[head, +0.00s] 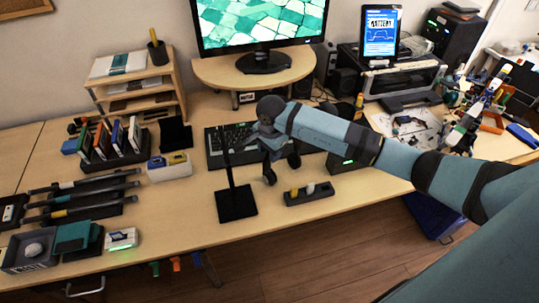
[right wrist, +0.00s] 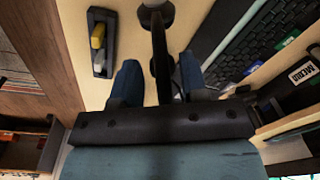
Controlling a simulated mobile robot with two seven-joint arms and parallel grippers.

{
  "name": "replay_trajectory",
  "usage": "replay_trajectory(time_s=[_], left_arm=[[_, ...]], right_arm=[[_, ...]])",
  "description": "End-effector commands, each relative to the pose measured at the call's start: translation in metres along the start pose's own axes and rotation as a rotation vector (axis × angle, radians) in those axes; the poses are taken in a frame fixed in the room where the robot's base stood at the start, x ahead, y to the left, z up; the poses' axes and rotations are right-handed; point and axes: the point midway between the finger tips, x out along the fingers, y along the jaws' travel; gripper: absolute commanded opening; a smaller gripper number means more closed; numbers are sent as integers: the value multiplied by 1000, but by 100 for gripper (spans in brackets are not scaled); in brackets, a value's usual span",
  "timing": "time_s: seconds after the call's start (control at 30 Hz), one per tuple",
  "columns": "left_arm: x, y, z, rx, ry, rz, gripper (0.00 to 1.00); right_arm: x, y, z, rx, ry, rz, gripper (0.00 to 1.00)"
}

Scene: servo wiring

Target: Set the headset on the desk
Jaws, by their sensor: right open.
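My right gripper (head: 266,150) reaches in from the right over the desk (head: 190,210), in front of the keyboard. Its jaws are open. In the right wrist view a dark curved bar, seemingly the headset band (right wrist: 161,58), runs between the two blue-grey fingers, with a rounded grey end at the top. In the head view dark round pieces, apparently the headset's ear cups (head: 270,176), show just below the gripper; the arm hides part of the headset. Whether the fingers touch it I cannot tell. A black stand (head: 237,204) with a square base and thin post is left of the gripper. My left gripper is out of view.
A black holder (head: 309,194) with a yellow and a white piece lies near the desk's front edge. The keyboard (head: 231,146) is behind the gripper, below the monitor (head: 262,25). Trays and upright cases crowd the left. Bare desk lies left of the stand.

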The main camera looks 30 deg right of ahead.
Motion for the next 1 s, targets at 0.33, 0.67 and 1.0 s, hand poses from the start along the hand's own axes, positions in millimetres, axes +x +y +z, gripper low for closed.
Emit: replay_trajectory(time_s=[0.33, 0.67, 1.0], left_arm=[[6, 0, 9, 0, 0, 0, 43], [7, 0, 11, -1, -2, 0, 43], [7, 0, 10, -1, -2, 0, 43]], right_arm=[[-74, -1, 0, -1, 2, -4, 40], [-99, 0, 0, 0, 0, 0, 40], [-98, 0, 0, 0, 0, 0, 40]])
